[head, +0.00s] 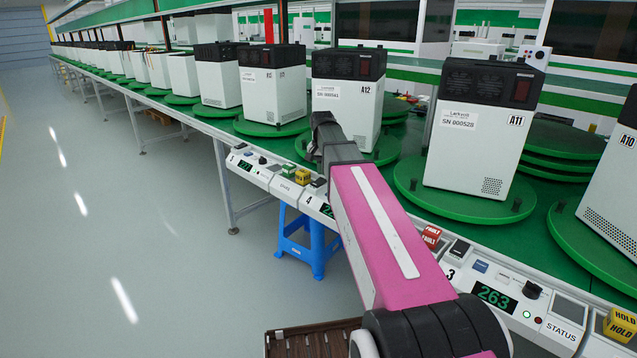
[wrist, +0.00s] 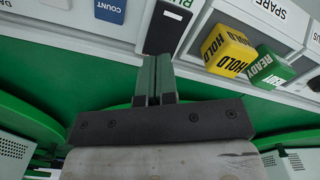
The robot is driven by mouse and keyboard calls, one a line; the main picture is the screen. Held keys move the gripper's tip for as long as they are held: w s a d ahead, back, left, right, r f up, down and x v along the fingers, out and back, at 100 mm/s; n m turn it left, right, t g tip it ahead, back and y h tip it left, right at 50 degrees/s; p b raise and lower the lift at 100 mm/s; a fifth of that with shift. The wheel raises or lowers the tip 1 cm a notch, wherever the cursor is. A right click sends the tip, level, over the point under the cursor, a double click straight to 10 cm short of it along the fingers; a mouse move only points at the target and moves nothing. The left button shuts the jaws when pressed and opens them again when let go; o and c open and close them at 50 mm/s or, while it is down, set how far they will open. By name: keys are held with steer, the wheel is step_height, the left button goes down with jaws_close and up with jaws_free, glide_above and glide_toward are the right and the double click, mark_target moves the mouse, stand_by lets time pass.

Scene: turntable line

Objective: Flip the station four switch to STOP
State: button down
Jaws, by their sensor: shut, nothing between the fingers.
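The station four panel (head: 316,207) is marked with a 4 at the front edge of the line, partly hidden behind my arm. Its switch is a black rocker (wrist: 165,27), also small in the head view (head: 319,182). A partly cut-off green label, seemingly RUN, shows at its far end in the wrist view; a STOP label is not readable. My gripper (wrist: 154,58) is shut and empty. Its fingertips are at the rocker's near end in the wrist view; I cannot tell whether they touch. In the head view the rocker's tilt is too small to read.
Yellow HOLD (wrist: 229,50) and green READY (wrist: 268,68) cubes sit close beside the rocker. A blue COUNT button (wrist: 110,10) is on its other side. White unit A12 (head: 347,100) stands on a green turntable behind my gripper. Station three's panel (head: 480,270) lies to the right.

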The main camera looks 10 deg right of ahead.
mark_target(322, 180)
steer(key=shift+f, duration=1.25)
stand_by(0.8)
steer(key=shift+r, duration=3.5)
